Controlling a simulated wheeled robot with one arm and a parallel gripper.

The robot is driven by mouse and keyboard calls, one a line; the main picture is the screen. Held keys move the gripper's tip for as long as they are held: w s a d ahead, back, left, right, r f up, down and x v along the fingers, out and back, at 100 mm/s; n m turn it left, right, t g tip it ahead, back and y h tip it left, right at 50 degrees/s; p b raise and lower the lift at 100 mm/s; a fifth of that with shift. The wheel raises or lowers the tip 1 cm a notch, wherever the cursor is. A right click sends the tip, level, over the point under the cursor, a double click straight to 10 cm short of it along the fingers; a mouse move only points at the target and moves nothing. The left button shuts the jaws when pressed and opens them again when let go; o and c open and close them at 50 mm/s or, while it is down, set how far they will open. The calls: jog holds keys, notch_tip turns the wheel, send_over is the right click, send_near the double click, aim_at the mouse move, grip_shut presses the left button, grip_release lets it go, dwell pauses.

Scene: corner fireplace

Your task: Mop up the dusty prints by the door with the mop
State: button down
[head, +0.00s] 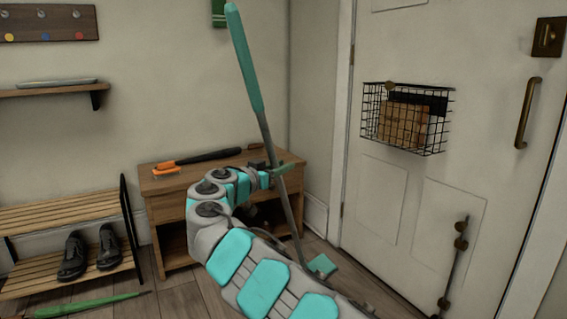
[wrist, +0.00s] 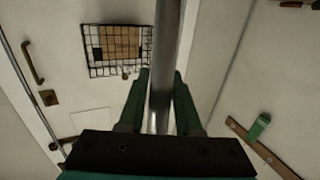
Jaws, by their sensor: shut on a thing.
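The mop has a teal grip (head: 243,65), a grey metal shaft (head: 291,205) and a flat teal head (head: 322,266). It is held steeply, tilted with its top to the left. My gripper (head: 278,170) is shut around the shaft below the teal grip. In the wrist view, the green fingers of my gripper (wrist: 160,105) close on both sides of the shaft (wrist: 165,60). The mop head is low, over the floor near the white door (head: 397,200); I cannot tell if it touches. No dusty prints can be made out; my arm hides part of the floor.
A wooden side table (head: 165,212) holding an orange-ended black tool (head: 200,159) stands behind my arm. A shoe rack (head: 65,215) with dark shoes (head: 88,254) is left. A green-handled tool (head: 95,304) lies on the floor. A wire basket (head: 405,118) hangs on the door.

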jog(key=w+a+p, duration=0.5)
jog(key=w+p, duration=0.2)
jog(key=shift+w+f, duration=0.15)
jog(key=shift+w, duration=0.1)
dwell(0.9)
notch_tip(320, 180, up, 8)
jog(key=p, duration=0.3)
dwell(0.6)
dwell(1.3)
